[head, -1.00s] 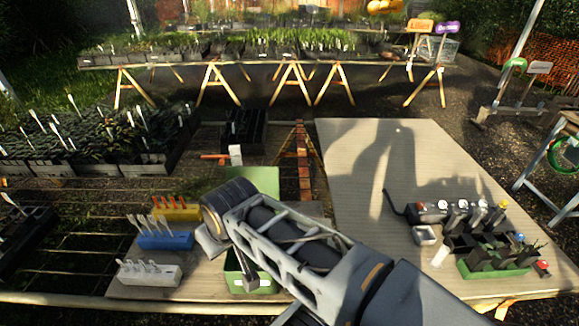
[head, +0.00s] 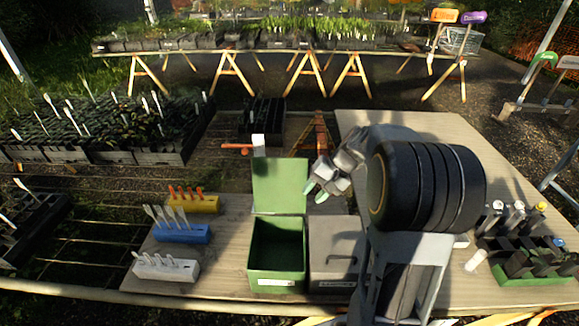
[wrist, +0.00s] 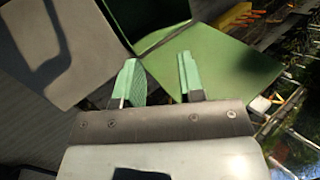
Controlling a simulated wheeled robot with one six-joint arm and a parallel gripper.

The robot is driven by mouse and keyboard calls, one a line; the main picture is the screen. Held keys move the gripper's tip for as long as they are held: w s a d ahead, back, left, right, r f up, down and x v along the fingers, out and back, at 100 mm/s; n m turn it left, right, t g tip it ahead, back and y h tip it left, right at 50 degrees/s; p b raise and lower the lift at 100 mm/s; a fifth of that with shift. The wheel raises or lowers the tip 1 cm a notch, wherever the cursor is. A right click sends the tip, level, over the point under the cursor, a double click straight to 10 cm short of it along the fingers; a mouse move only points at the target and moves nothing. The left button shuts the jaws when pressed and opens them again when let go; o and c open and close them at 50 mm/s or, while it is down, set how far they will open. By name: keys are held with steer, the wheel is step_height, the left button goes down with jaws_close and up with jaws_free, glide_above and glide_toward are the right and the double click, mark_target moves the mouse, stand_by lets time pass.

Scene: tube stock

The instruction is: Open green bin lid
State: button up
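The green bin (head: 278,277) stands on the low wooden table with its open top showing a dark inside. Its green lid (head: 280,186) stands up, raised at the bin's back edge. My gripper (head: 318,190) is just right of the lid, above the back of the grey bin. In the wrist view, the two green-tipped fingers (wrist: 160,82) are apart with nothing held between them. The lid (wrist: 232,62) lies beyond and right of the fingers there, and the bin's inside (wrist: 155,22) shows above them.
A closed grey bin (head: 331,240) with a handle stands right of the green bin. Yellow (head: 193,204), blue (head: 182,234) and white (head: 165,267) tag holders stand to the left.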

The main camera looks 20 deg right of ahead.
steer(key=w+d+f+m+y, duration=0.2)
steer(key=w+d+f+y, duration=0.1)
steer(key=w+d+f, duration=0.15)
steer(key=n+t+y+b, duration=0.1)
steer(key=n+t+y, duration=0.2)
steer(key=t+y, duration=0.3)
glide_toward(288, 162)
steer(key=w+d+f+g+y, duration=0.1)
steer(key=w+d+f, duration=0.2)
steer(key=w+d, duration=0.1)
steer(key=p+x, duration=0.1)
steer(key=x, duration=0.5)
steer(key=p+x, duration=0.2)
steer(key=x, duration=0.4)
steer(key=shift+s+a+p, duration=0.15)
steer(key=shift+a+p, duration=0.15)
steer(key=shift+a, duration=0.1)
steer(key=shift+c, duration=0.2)
steer(key=shift+f, duration=0.1)
jaws_close()
